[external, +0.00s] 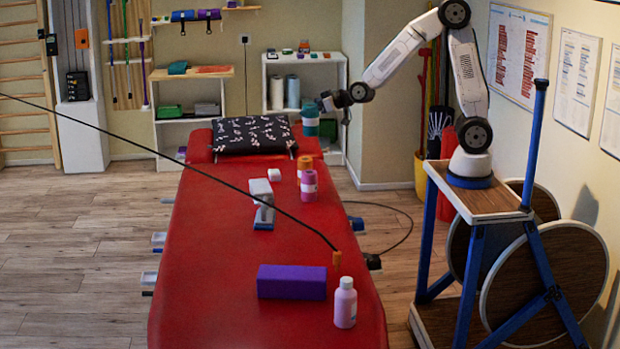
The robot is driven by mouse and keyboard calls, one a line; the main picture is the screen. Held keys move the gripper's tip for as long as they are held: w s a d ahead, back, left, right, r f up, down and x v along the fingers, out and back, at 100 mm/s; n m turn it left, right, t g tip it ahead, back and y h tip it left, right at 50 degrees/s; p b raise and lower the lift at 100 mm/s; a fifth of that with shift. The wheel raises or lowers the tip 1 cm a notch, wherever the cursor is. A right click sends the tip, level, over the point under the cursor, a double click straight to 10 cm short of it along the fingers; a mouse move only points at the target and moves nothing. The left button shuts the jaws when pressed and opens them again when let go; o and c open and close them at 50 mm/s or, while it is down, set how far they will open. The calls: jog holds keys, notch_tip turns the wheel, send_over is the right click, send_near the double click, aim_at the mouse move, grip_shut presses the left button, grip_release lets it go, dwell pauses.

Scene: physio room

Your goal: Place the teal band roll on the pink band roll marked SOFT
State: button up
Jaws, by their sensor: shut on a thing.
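The teal band roll (310,113), with a pale label band, is upright at the far end of the red treatment table. My gripper (321,103) is shut on it from the right, near its top. Whether its bottom is clear of the table is hard to tell. A pink band roll (309,193) with a pale label stands upright on the table, nearer the camera than the teal roll. Its label is too small to read, so I cannot confirm SOFT.
A black cord or rod crosses the view above the table.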

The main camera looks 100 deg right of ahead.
jog(key=shift+n+y, duration=0.4)
jog(key=shift+y, duration=0.1)
jog(key=shift+w+a+f, duration=0.2)
jog(key=shift+a+f, duration=0.45)
jog(key=shift+f, duration=1.5)
jog(key=shift+w+a+f, duration=0.15)
jog(key=shift+a+f, duration=0.5)
jog(key=shift+f, duration=1.55)
jog(key=shift+w+a+f, duration=0.2)
jog(key=shift+a+f, duration=0.45)
jog(key=shift+f, duration=1.5)
jog(key=o, duration=1.2)
jog(key=shift+f, duration=0.15)
jog(key=shift+c, duration=0.2)
